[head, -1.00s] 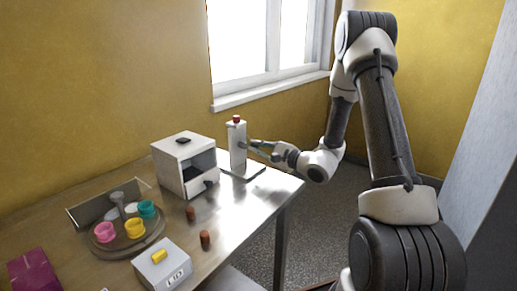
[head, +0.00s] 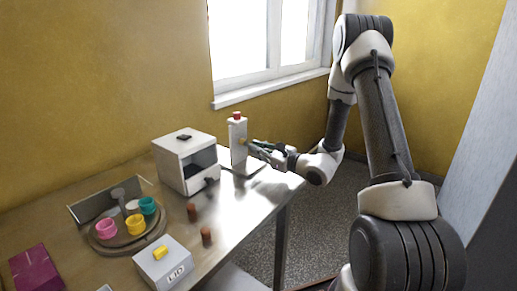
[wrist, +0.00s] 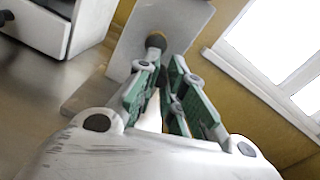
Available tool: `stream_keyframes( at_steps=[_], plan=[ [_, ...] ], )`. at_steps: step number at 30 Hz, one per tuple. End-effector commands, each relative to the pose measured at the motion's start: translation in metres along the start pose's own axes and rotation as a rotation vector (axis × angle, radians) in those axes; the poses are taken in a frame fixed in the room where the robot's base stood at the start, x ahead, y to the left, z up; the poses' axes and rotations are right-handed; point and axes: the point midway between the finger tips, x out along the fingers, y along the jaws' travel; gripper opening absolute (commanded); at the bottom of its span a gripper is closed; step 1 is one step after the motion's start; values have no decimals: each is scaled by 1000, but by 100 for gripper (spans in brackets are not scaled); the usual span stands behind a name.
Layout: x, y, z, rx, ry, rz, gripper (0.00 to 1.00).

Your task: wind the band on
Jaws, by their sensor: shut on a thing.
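A white upright post (head: 238,150) with a red button (head: 237,115) on top stands on a flat base at the table's far right corner. A small brass-coloured knob (head: 242,141) sticks out of its side, and it shows in the wrist view (wrist: 155,41) on the pale panel. My gripper (head: 250,146) reaches in from the right. Its green fingers (wrist: 158,68) are closed together at the knob, shut on it. The fingers hide part of the knob. I cannot make out a band.
A white box (head: 185,163) with a part-open drawer stands left of the post. A round tray (head: 127,241) with coloured cups, two brown cylinders (head: 192,212), a white box with a yellow knob (head: 163,262) and a magenta box (head: 36,271) are nearer.

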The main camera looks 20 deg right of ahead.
Motion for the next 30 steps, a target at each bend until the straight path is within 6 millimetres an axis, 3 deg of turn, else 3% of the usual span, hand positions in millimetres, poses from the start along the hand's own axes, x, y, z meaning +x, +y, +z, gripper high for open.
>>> stream_keyframes(
  at_steps=[30],
  plan=[
    [0, 26, 0, 965, -2, -6, 0]
  ],
)
